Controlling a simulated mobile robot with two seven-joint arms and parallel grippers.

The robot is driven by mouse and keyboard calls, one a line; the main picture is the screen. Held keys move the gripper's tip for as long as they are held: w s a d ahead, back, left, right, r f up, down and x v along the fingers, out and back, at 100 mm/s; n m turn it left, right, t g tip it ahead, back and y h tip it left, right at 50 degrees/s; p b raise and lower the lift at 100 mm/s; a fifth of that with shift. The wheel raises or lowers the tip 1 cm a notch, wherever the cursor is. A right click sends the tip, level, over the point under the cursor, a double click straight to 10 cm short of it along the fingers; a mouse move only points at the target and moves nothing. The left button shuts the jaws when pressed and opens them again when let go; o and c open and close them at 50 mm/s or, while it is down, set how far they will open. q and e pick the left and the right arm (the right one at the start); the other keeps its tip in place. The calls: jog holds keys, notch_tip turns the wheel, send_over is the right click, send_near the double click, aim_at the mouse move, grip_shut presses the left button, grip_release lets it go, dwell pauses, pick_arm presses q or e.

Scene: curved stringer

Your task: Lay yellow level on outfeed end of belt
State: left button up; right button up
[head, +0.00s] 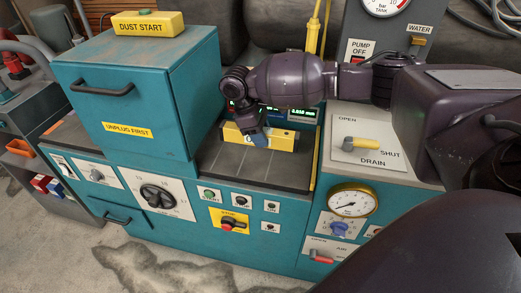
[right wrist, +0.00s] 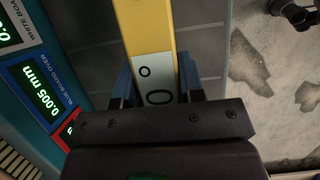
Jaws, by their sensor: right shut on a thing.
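The yellow level (head: 283,141) is a bar with a pale label, near the back of the dark belt (head: 262,172) in the head view. My right gripper (head: 257,137) comes down from above and is shut on the level. In the right wrist view the blue fingers of the right gripper (right wrist: 156,88) stand on both sides of the level (right wrist: 146,25), which runs up out of the picture over the belt (right wrist: 203,42). I cannot tell whether the level touches the belt or hangs just above it. My left gripper is not in view.
A teal housing (head: 140,85) stands left of the belt. Green-lit readouts (head: 303,114) are behind it, and show in the wrist view (right wrist: 42,92). A yellow post (head: 314,40) rises at the back right. The drain panel (head: 365,140) is at the right. The belt's front is clear.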

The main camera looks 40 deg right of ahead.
aim_at(262, 158)
notch_tip(262, 158, down, 6)
jog(key=shift+r+b, duration=0.2)
jog(key=shift+b, duration=0.5)
jog(key=o, duration=1.1)
jog(key=shift+w+a+r, duration=0.1)
jog(key=shift+r, duration=0.35)
jog(key=p+v, duration=0.2)
jog(key=v, duration=0.8)
jog(key=shift+w+a+r, duration=0.1)
jog(key=shift+a+r, duration=0.1)
jog(key=shift+r, duration=0.35)
